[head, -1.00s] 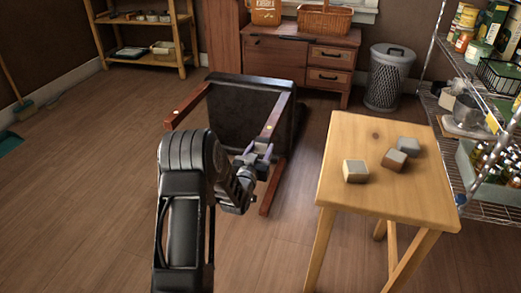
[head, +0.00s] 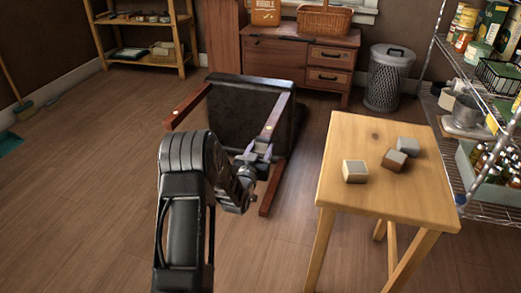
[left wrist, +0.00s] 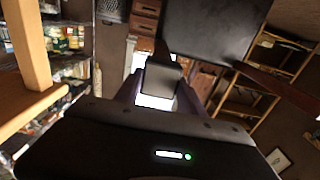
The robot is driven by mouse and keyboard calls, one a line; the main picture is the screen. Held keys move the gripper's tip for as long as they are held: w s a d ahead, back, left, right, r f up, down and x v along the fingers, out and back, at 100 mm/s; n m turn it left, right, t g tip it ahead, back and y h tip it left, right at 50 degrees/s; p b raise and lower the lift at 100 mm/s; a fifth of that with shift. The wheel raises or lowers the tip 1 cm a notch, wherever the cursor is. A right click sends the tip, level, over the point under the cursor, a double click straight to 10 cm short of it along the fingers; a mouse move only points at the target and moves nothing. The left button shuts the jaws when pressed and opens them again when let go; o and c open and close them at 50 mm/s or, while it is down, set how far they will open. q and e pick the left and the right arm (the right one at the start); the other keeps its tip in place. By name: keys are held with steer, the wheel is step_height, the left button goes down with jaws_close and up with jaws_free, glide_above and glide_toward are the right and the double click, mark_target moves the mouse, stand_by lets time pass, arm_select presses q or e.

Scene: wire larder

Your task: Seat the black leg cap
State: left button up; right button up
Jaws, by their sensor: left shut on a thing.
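A chair or stool with a dark seat (head: 240,112) lies on its side on the floor, its reddish-brown legs pointing toward me. My left gripper (head: 260,153) is at the end of the middle leg (head: 275,117). In the left wrist view my left gripper (left wrist: 157,92) is shut on the black leg cap (left wrist: 163,78), a small dark square piece. The leg (left wrist: 168,32) runs back to the seat directly behind the cap. I cannot tell whether the cap touches the leg end. In the head view the cap is hidden or too small to make out. My right gripper is out of view.

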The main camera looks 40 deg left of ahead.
arm_select(q)
steer(key=shift+x, duration=1)
steer(key=o, duration=1.4)
steer(key=shift+s, duration=0.1)
steer(key=p+v, duration=0.2)
steer(key=v, duration=0.5)
steer(key=shift+s+d+p, duration=0.2)
steer(key=shift+s+p, duration=0.15)
steer(key=shift+p, duration=0.05)
